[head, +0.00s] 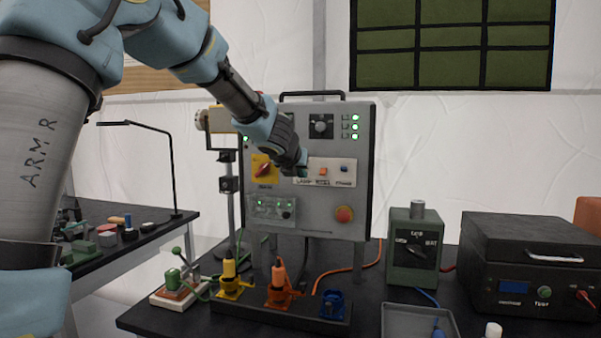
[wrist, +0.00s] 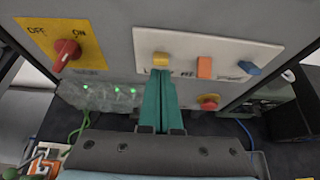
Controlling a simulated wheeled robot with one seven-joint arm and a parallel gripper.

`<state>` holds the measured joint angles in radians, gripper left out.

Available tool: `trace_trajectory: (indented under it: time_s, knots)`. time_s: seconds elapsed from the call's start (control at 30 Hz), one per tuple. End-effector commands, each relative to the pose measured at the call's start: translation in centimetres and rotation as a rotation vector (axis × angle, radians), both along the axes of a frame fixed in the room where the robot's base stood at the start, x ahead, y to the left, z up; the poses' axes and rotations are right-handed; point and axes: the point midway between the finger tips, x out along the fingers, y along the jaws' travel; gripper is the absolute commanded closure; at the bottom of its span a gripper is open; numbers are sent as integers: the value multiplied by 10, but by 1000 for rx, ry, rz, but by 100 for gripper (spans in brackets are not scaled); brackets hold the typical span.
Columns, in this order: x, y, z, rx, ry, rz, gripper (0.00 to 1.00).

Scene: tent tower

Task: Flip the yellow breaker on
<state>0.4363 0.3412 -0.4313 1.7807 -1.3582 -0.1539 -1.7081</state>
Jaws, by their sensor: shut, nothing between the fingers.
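The yellow breaker (wrist: 161,58) is the left one of three small breakers on a white strip (wrist: 190,45) in the wrist view. Beside it sit an orange breaker (wrist: 205,67) and a blue breaker (wrist: 249,68). My gripper (wrist: 160,76) has its green fingers together, with the tips just below the yellow breaker; I cannot tell if they touch it. In the head view my gripper (head: 303,171) is in front of the strip's left end and hides the yellow breaker. The orange breaker (head: 323,171) and blue breaker (head: 344,168) show there.
The grey panel (head: 362,130) also carries a red rotary switch on a yellow plate (wrist: 66,54) and a red button (head: 344,214). Below stand coloured plugs (head: 279,284); a green-grey box (head: 412,250) and a black unit (head: 530,265) stand at the right.

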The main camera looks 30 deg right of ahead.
Motion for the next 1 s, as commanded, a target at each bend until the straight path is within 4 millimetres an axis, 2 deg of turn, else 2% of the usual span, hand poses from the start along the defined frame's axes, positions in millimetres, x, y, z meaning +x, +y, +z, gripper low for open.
trace_trajectory:
  time_s: [0.4,0.83,1.0]
  knots:
    - [0,0,17,0,-1,0,100]
    - [1,-1,23,-5,-8,0,100]
    - [3,0,34,-5,-9,1,100]
